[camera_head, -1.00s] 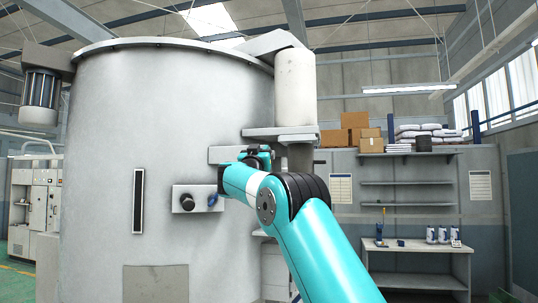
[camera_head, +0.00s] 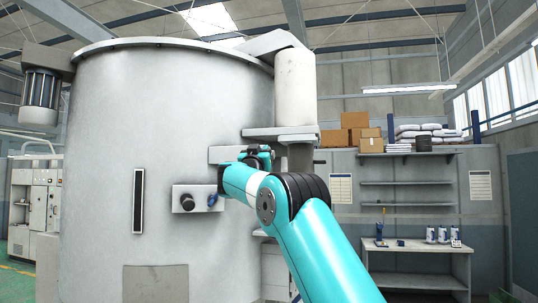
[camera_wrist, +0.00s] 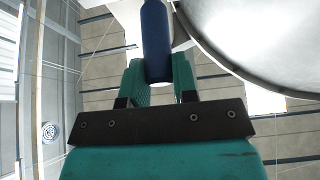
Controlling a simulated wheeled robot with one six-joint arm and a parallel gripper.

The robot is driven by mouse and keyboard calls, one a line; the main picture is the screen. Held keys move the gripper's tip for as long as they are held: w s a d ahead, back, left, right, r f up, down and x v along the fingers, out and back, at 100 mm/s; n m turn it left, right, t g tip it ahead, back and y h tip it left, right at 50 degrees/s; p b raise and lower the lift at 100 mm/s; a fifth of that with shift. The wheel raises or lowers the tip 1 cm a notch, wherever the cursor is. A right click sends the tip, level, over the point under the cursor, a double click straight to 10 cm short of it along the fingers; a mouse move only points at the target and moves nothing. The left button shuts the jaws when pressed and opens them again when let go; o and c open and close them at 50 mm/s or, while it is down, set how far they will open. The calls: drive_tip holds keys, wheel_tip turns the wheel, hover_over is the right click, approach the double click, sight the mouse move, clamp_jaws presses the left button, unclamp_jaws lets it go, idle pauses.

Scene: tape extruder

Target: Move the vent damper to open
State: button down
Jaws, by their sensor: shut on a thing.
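A blue handle (camera_wrist: 156,40) stands between the two teal fingers of my gripper (camera_wrist: 158,72) in the wrist view, and the fingers are shut on it. In the head view a small blue end (camera_head: 211,200) shows beside a black round knob (camera_head: 187,202) on a grey plate (camera_head: 178,191) on the big metal tank (camera_head: 105,110). The blue handle seems to be the damper's lever; the damper itself and its position cannot be made out. My wrist and arm hide most of the gripper in the head view.
A white cylinder (camera_head: 295,88) on a bracket (camera_head: 280,133) stands just above my wrist. The curved tank wall is close on the left. Shelves (camera_head: 408,184) and a bench (camera_head: 420,253) are farther back at the right.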

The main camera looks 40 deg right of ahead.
idle(0.3)
drive_tip(key=f+b, duration=0.2)
drive_tip(key=f, duration=0.1)
drive_tip(key=f+b, duration=0.1)
drive_tip(key=shift+w+d+f+b, duration=0.2)
drive_tip(key=shift+d+b, duration=0.1)
drive_tip(key=shift+b, duration=0.1)
idle(0.3)
drive_tip(key=shift+w+d+f+b, duration=0.15)
drive_tip(key=shift+d+f+b, duration=0.15)
drive_tip(key=shift+f, duration=0.3)
drive_tip(key=shift+w+d+f+b, duration=0.2)
drive_tip(key=shift+f+b, duration=0.25)
drive_tip(key=shift+f, duration=0.15)
drive_tip(key=shift+w+d+f+b, duration=0.1)
drive_tip(key=shift+d+f+b, duration=0.2)
drive_tip(key=shift+f, duration=0.4)
drive_tip(key=shift+w+d+f, duration=0.35)
drive_tip(key=shift+d+f, duration=0.2)
drive_tip(key=shift+f, duration=0.2)
drive_tip(key=shift+w+d+f, duration=0.3)
drive_tip(key=shift+d+f, duration=0.25)
drive_tip(key=shift+f, duration=0.15)
